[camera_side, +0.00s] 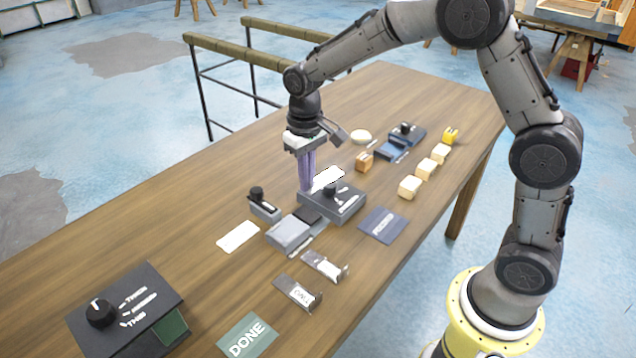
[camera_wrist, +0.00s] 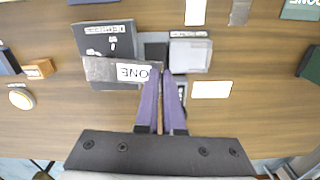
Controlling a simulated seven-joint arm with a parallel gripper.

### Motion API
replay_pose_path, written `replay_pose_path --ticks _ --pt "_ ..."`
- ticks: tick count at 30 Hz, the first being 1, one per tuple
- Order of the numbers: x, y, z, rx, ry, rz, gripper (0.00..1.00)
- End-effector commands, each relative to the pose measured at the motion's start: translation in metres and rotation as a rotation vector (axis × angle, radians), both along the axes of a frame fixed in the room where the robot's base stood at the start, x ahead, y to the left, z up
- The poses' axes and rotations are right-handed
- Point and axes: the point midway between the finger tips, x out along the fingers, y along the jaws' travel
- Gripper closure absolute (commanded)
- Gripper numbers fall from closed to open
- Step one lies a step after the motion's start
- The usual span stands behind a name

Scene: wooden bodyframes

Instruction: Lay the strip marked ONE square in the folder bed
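The strip marked ONE (camera_wrist: 105,69) is dark grey with a white label. My gripper (camera_wrist: 161,73) appears shut on its right end in the wrist view. The strip reaches left across the folder's dark knob box (camera_wrist: 92,38). In the side view, a white part of the strip (camera_side: 329,178) shows beside my gripper (camera_side: 306,189), above the box. The folder bed (camera_wrist: 155,46) is a dark recess between the box and a light grey block (camera_wrist: 190,57). The block also shows in the side view (camera_side: 289,233). How high the strip is held is hard to tell.
Two small labelled holders (camera_side: 298,293) and (camera_side: 326,266) lie in front. A small knob block (camera_side: 264,207) and a white card (camera_side: 238,237) are left of the folder. A dark blue mat (camera_side: 382,225), several pale blocks (camera_side: 410,187) and a larger dial box (camera_side: 125,308) surround it.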

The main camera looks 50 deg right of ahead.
Motion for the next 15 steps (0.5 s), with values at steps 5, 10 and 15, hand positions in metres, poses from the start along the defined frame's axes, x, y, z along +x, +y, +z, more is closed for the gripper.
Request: replay_pose_path --ticks 5,10,15 --pt "0.008 0.050 0.004 0.000 -0.004 0.039 1.00" --pt "0.007 0.079 0.002 0.000 -0.003 0.099 1.00" --pt "0.005 0.084 -0.004 -0.001 -0.002 0.112 1.00"
